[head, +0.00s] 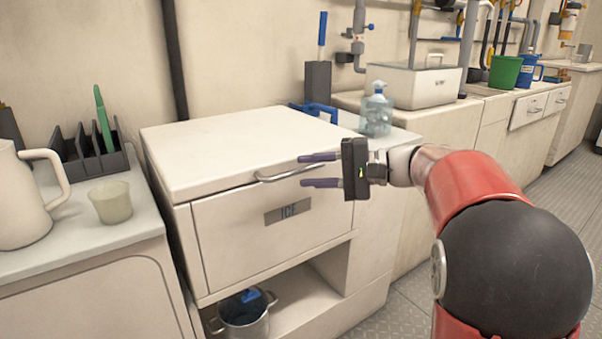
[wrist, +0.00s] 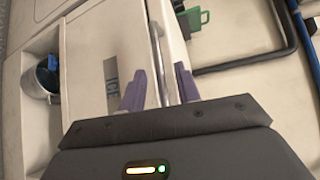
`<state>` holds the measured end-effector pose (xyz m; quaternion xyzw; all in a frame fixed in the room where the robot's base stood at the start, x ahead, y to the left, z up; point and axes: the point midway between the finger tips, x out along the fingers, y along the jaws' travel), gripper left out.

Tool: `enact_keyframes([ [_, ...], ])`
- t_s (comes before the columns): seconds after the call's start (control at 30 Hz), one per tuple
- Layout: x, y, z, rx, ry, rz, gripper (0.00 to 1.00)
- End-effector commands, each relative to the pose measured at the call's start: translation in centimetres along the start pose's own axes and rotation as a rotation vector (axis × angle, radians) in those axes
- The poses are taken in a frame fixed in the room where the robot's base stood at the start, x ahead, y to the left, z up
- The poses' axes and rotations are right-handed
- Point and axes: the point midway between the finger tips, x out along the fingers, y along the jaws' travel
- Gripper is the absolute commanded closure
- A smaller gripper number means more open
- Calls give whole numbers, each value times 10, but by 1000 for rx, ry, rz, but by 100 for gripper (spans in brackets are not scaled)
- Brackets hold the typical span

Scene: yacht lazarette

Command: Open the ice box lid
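The ice box (head: 275,230) is a cream cabinet with an "ICE" label on its front. Its lid (head: 240,145) lies closed on top. A metal bar handle (head: 295,173) runs along the lid's front edge. My gripper (head: 320,170) is open at the right end of the handle, with one purple finger above the bar and one below it in the head view. In the wrist view, the handle (wrist: 158,60) runs down between the two spread fingers (wrist: 160,85). I cannot tell whether either finger touches it.
A steel pot (head: 244,314) stands in the open shelf under the ice box. A cup (head: 111,202) and a white pitcher (head: 25,200) stand on the left counter.

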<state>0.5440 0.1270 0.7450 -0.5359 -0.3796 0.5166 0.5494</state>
Motion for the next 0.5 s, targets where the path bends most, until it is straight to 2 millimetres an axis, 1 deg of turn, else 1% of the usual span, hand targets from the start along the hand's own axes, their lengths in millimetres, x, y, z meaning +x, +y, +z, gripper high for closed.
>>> enact_keyframes([
  [0.03,9,1,1,0,-3,0,67],
  [0.2,27,1,0,0,-1,1,67],
  [0.33,33,0,0,0,1,1,67],
  [0.5,33,0,0,0,2,1,67],
])
